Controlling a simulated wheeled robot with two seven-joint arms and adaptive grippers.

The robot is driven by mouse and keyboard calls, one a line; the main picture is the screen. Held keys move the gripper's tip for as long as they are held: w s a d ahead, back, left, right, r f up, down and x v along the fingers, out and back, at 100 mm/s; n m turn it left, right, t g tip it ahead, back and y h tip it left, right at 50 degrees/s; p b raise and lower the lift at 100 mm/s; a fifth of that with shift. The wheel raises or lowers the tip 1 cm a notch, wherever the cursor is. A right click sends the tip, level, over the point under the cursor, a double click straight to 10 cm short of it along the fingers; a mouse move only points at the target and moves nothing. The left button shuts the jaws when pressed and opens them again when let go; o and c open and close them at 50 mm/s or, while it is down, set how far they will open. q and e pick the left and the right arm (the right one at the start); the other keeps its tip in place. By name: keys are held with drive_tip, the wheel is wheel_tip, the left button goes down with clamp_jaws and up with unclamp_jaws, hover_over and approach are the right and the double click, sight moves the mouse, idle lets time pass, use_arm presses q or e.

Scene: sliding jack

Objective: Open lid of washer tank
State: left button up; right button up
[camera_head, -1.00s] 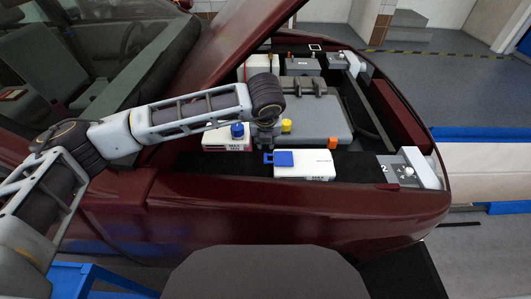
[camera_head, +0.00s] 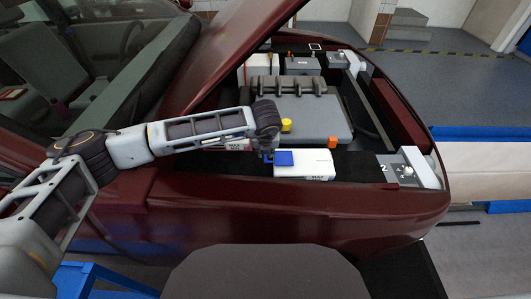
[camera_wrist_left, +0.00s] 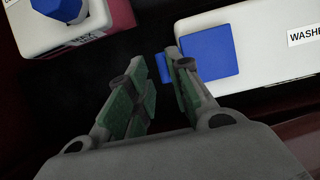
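The washer tank (camera_head: 318,163) is a white box near the front edge of the engine bay. Its flat blue lid (camera_head: 284,158) is closed on the tank's left end. In the left wrist view the lid (camera_wrist_left: 209,46) has a small blue tab (camera_wrist_left: 162,69) on its left side. My left gripper (camera_head: 266,154) is low beside the tab side of the lid. In the left wrist view its fingers (camera_wrist_left: 155,65) are apart with nothing held between them. The right finger overlaps the tab and lid edge; I cannot tell whether it touches. My right gripper is not in view.
Another white tank (camera_wrist_left: 60,25) with a blue cap stands left of the gripper, partly behind my arm. The grey engine cover (camera_head: 310,115) with a yellow cap (camera_head: 286,125) lies behind. The red fender (camera_head: 300,205) is in front, and the raised hood (camera_head: 235,50) is above left.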

sight(265, 156)
use_arm(q)
drive_tip(key=shift+x, duration=2.15)
clamp_jaws()
